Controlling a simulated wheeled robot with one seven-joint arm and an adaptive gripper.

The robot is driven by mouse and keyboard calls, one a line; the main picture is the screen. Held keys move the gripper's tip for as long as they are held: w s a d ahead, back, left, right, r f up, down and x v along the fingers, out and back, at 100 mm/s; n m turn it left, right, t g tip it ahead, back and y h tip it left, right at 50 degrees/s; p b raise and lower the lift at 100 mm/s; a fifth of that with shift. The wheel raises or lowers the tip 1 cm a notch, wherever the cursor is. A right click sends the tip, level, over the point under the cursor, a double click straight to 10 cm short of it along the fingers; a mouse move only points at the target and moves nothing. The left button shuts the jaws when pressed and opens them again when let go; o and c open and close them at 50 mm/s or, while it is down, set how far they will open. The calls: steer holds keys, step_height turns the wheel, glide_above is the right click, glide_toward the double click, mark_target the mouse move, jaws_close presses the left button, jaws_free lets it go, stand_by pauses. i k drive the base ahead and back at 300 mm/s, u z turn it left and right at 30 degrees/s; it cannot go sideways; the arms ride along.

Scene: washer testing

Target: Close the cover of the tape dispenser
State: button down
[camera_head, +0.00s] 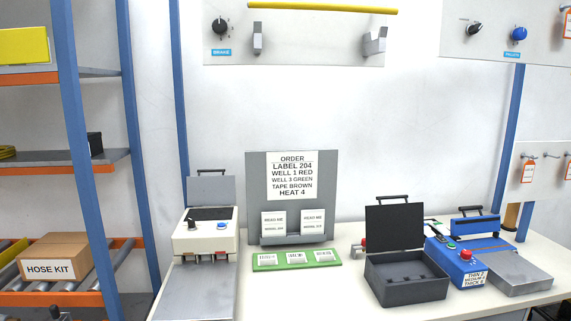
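No label in view names the tape dispenser, so I cannot tell for sure which device it is. A dark grey box (408,284) stands on the table at right centre, with its black lid (396,228) raised upright and a handle on the lid's top edge. Its inside looks dark, with low dividers. A white machine (205,238) at left also has a raised grey cover (211,190) with a handle, a black knob and a blue button. A blue machine (463,262) with red and green buttons stands at right. My gripper is not in view.
A grey board (257,178) with an order sheet (292,175) stands at the back. A green tray (270,262) with labelled white items lies before it. Blue-posted shelves with a HOSE KIT box (55,258) are at left. The table between tray and dark box is mostly clear.

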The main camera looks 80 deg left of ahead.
mark_target(202, 191)
steer(key=z, duration=0.2)
steer(key=k, duration=2)
steer(key=u, duration=1.45)
